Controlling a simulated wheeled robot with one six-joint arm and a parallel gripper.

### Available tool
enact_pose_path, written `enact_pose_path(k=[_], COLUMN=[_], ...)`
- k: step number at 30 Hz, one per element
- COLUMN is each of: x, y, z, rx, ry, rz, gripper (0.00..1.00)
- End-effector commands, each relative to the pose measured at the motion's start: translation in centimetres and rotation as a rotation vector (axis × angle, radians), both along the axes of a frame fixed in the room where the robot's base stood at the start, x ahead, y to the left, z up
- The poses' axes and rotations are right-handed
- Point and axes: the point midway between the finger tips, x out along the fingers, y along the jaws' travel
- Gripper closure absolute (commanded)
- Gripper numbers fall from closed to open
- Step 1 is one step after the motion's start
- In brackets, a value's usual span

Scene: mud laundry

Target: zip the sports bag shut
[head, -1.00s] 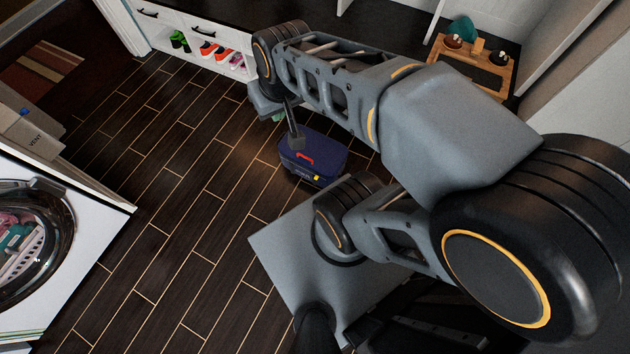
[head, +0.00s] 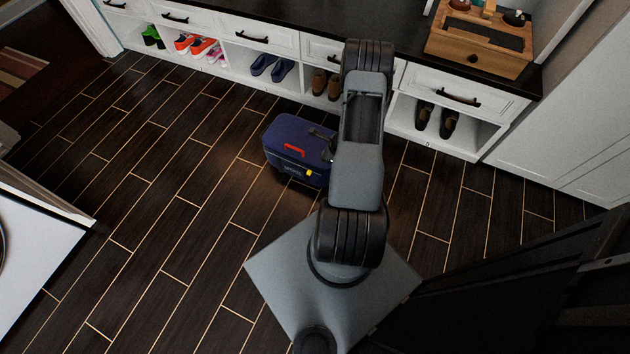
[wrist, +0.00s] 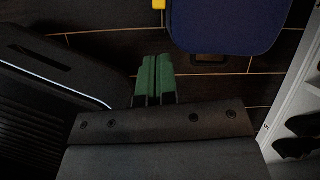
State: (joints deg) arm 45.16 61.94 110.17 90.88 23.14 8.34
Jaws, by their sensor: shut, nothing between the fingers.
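The sports bag (head: 290,135) is dark blue with a red handle (head: 294,151) and stands on the floor in the head view, its right side hidden by my arm. A small yellow tab (head: 309,173) shows at its lower front right. How far the zip is closed is too small to tell. In the wrist view, the blue bag (wrist: 225,25) is at the top right and the yellow tab (wrist: 159,4) at the top edge. My gripper (wrist: 155,62), with green fingers, is shut and empty, apart from the tab and left of the bag in that picture.
A white shoe cabinet (head: 455,153) with several pairs of shoes runs behind the bag. A wooden organiser (head: 478,50) sits on its dark top. A white appliance (head: 35,250) is at the left. The wooden floor (head: 170,190) left of the bag is clear.

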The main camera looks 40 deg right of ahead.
Motion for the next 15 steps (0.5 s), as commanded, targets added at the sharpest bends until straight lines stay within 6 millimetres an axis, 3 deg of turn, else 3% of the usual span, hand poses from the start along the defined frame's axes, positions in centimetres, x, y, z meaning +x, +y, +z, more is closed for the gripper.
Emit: enact_pose_path(k=[1, 3, 8, 15], x=[-1.0, -2.0, -2.9, -1.8], y=[-0.3, -0.6, -0.7, -0.1], z=[-2.7, -4.5, -7.0, -10.7], rx=[0.016, 0.031, 0.046, 0.049], ry=[0.024, 0.046, 0.074, 0.077], rz=[-0.057, -0.116, -0.182, -0.188], gripper=[1.00, 1.00, 1.00, 1.00])
